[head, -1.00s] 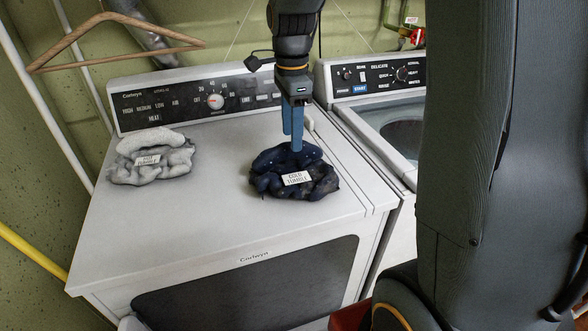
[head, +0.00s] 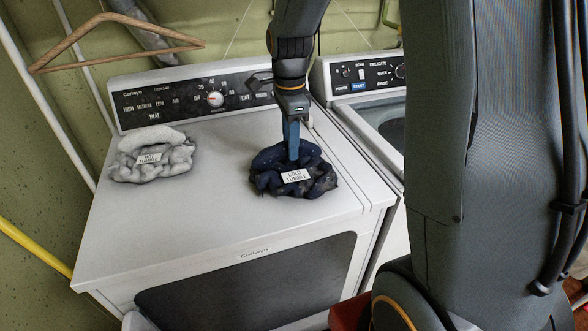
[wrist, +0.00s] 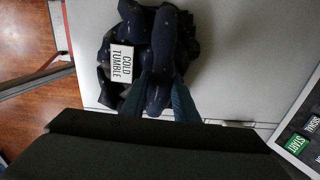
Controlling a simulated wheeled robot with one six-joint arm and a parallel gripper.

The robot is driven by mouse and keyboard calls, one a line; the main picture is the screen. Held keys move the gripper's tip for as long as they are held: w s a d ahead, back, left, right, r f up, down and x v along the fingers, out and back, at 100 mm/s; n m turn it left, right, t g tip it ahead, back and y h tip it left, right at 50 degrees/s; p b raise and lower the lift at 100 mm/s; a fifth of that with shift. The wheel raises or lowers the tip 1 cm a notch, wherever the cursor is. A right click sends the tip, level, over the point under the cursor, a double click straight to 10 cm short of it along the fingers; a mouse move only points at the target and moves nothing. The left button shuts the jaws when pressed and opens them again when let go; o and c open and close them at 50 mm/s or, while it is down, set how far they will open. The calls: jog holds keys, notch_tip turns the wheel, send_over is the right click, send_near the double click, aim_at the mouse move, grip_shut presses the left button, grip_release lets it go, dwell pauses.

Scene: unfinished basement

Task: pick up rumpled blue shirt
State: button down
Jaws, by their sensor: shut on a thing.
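The rumpled blue shirt (head: 268,183) lies in a dark navy heap on top of the white dryer, right of its middle. A white label reading "COLD TUMBLE" sits on it. My gripper (head: 293,157) points down into the back of the heap, shut on the shirt. In the wrist view, the two blue fingers (wrist: 167,88) reach onto the shirt (wrist: 152,40) and pinch a fold. The fingertips are partly hidden in the cloth. The shirt still appears to rest on the dryer top.
A light grey crumpled cloth (head: 152,160) with its own label lies at the left of the dryer top (head: 190,215). A wooden hanger (head: 115,45) hangs at upper left. A washer (head: 365,112) stands to the right. The dryer top between the cloths is clear.

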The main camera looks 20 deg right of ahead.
notch_tip(320, 180, up, 10)
jog(key=shift+r+b, duration=0.1)
jog(key=shift+b, duration=1.05)
jog(key=c, duration=2.2)
grip_release()
